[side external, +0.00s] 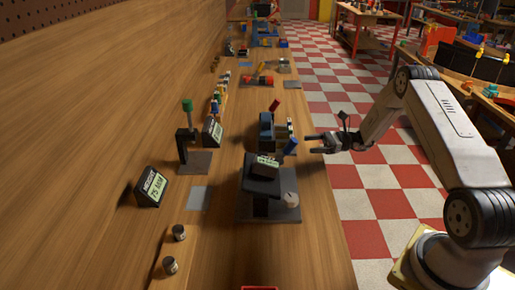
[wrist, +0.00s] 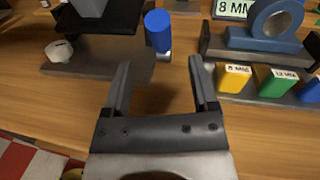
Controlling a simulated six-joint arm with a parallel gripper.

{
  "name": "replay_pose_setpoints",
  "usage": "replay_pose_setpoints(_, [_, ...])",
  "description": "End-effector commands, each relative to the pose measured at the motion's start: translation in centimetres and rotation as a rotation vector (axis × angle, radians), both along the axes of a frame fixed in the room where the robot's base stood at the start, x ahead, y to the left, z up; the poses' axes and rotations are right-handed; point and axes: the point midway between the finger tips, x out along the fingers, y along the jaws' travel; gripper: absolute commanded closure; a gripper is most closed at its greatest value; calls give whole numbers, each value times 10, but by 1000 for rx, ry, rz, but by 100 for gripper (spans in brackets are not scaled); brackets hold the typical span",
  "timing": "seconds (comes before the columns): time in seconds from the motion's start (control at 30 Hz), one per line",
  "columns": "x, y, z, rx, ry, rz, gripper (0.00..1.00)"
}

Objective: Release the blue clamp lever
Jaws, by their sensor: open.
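The blue clamp lever (side external: 290,146) stands tilted at the back edge of a dark fixture (side external: 262,212) on the bench. In the wrist view the blue lever (wrist: 157,31) is a round-topped blue cylinder beyond my fingertips, roughly in line with the gap between them. My gripper (side external: 313,144) is open and empty, to the right of the lever and apart from it in the side view. Both fingers also show in the wrist view (wrist: 160,66), with bare bench between them. The lever's lower end is partly hidden.
A blue ring-shaped holder (wrist: 268,25) stands at the right in the wrist view, with yellow (wrist: 233,78) and green (wrist: 276,82) labelled blocks before it. A light round knob (wrist: 60,50) sits on the dark fixture. A red lever (side external: 274,105) stands farther back.

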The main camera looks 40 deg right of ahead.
Motion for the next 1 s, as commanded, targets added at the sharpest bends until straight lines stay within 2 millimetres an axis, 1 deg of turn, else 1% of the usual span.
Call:
replay_pose_setpoints(0.27, [4,6,0,0,0,2,24])
replay_pose_setpoints(0.43, [12,18,0,0,1,3,24])
replay_pose_setpoints(0.8, [37,53,1,-1,1,2,24])
replay_pose_setpoints(1.0, [44,63,1,0,0,1,24])
